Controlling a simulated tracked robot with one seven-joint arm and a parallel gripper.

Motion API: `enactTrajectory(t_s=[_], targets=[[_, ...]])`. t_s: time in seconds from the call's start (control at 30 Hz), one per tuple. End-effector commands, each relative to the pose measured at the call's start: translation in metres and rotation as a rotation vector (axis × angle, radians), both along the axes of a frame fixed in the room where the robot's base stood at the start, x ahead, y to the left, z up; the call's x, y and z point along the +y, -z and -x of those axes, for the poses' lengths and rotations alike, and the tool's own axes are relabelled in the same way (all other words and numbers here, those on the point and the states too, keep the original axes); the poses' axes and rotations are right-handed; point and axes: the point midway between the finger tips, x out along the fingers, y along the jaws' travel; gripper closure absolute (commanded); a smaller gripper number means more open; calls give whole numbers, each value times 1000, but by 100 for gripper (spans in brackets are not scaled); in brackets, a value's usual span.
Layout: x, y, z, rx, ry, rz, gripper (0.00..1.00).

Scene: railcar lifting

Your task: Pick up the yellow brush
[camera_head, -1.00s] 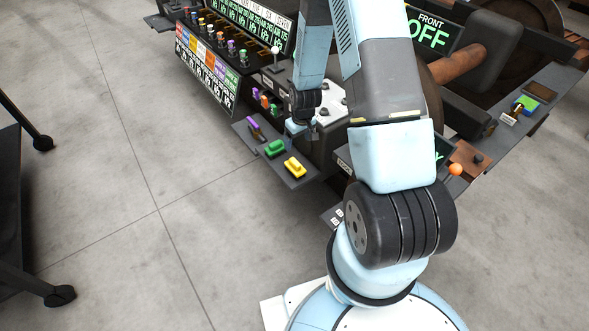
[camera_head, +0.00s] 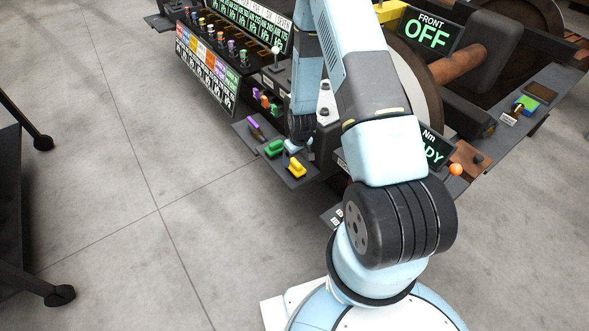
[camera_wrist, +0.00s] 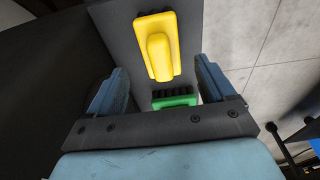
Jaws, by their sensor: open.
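The yellow brush (camera_head: 296,167) lies at the near end of a small grey shelf (camera_head: 305,180) on the machine's front side. In the wrist view the yellow brush (camera_wrist: 158,47) shows beyond and between the two blue fingers, apart from both. My gripper (camera_head: 296,146) is over the shelf close to the yellow and green brushes. In the wrist view my gripper (camera_wrist: 160,85) is open and empty. A green brush (camera_head: 274,148) lies beside the yellow one; part of it also shows between the fingers in the wrist view (camera_wrist: 175,101).
A purple brush (camera_head: 254,128) lies at the far end of the shelf. A panel with coloured knobs and labels (camera_head: 207,70) stands behind it. An orange ball knob (camera_head: 455,169) is to the right. A dark wheeled cart (camera_head: 12,200) is at the left, with clear floor between.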

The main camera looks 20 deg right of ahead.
Motion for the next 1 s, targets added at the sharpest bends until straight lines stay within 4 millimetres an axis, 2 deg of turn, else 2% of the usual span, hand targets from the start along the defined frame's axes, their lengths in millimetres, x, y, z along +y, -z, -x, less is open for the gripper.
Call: enactTrajectory(t_s=[0.43, 0.77, 1.0], targets=[[3, 46, -2, 1, 1, -1, 17], [3, 51, -3, 0, 1, 0, 17], [3, 51, -3, 0, 1, 0, 37]])
